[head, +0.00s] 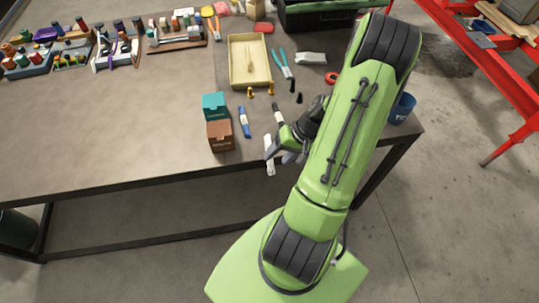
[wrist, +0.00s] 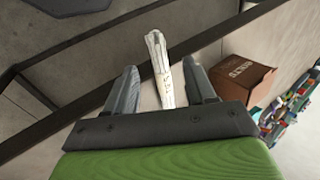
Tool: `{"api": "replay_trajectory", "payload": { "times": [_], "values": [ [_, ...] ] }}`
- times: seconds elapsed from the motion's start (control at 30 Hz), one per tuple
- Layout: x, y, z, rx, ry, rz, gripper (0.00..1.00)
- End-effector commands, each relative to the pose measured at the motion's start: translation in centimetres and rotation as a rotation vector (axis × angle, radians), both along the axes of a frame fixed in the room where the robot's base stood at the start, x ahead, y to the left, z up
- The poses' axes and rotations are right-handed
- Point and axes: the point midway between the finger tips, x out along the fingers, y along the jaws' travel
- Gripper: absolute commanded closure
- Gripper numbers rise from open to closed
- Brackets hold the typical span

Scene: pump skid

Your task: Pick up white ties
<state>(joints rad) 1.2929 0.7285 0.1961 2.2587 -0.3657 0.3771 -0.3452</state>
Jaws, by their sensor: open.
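The white ties (wrist: 158,55) are a narrow pale bundle, seen in the wrist view between the two fingers of my gripper (wrist: 160,66). There is a gap on each side of them, so the fingers are open and not closed on them. In the head view the ties (head: 269,163) show as a white strip near the front edge of the table, beside my gripper (head: 279,150). My arm hides part of the gripper and the area to its right there.
A brown box (head: 220,136) and a teal box (head: 214,106) stand left of the gripper, with a blue marker (head: 244,122) close by. A tan tray (head: 234,80) and blue-handled pliers (head: 284,68) lie farther back. The table's left front is clear.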

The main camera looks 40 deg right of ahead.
Motion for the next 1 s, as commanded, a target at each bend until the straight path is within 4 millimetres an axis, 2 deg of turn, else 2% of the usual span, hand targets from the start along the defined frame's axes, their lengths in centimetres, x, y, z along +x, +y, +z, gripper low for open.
{"api": "replay_trajectory", "payload": {
  "times": [0.03,0.13,0.37,0.47,0.73,1.0],
  "values": [
    [0.3,0.4,-1.2,0.005,0.001,0.001,0.45],
    [0.8,1.0,-2.4,0.002,0.001,0.002,0.45],
    [0.9,1.1,-2.6,0.0,0.001,-0.001,0.45],
    [0.9,1.0,-2.6,0.0,0.001,-0.001,0.58],
    [0.9,1.0,-2.6,0.0,0.001,-0.001,0.99],
    [0.9,1.0,-2.3,-0.001,0.0,-0.001,1.0]
  ]
}}
